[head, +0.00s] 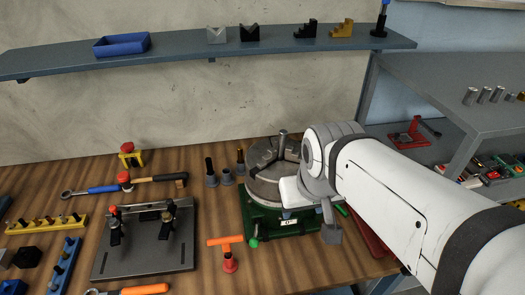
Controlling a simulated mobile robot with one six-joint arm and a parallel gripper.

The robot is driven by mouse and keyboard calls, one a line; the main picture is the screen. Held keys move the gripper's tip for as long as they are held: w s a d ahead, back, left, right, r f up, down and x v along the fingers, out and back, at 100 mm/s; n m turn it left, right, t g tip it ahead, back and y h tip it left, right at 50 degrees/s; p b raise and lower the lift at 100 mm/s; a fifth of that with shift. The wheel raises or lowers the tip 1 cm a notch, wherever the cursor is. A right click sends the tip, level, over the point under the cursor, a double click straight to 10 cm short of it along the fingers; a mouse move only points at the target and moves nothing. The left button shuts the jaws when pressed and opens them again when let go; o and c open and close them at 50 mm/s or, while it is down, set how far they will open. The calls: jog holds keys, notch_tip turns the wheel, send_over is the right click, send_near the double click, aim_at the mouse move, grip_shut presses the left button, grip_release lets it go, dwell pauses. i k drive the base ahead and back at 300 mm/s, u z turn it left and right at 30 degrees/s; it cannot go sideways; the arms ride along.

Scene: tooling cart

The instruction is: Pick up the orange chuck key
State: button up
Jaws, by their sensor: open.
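The orange chuck key (226,241) has a T-shaped handle and stands upright on the wooden bench, left of the green-based rotary chuck (262,188). Its lower end meets a small red piece (230,265), which looks like a holder. My gripper (328,226) is at the end of the white arm, over the right side of the chuck and to the right of the key, apart from it. It is open, and I see nothing in it. Its fingers are partly hidden by my own wrist.
A dark fixture plate (145,262) with clamps lies left of the key. Several dark cylindrical holders (211,180) stand behind it. An orange-handled tool (140,290) lies at the front edge of view. A blue shelf (190,62) runs above the bench. A grey rack (450,85) stands right.

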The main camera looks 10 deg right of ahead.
aim_at(225, 242)
jog(key=u, duration=0.1)
jog(key=k, duration=0.5)
jog(key=z, duration=0.85)
jog(key=k, duration=0.85)
jog(key=u, duration=1.25)
jog(key=i, duration=1)
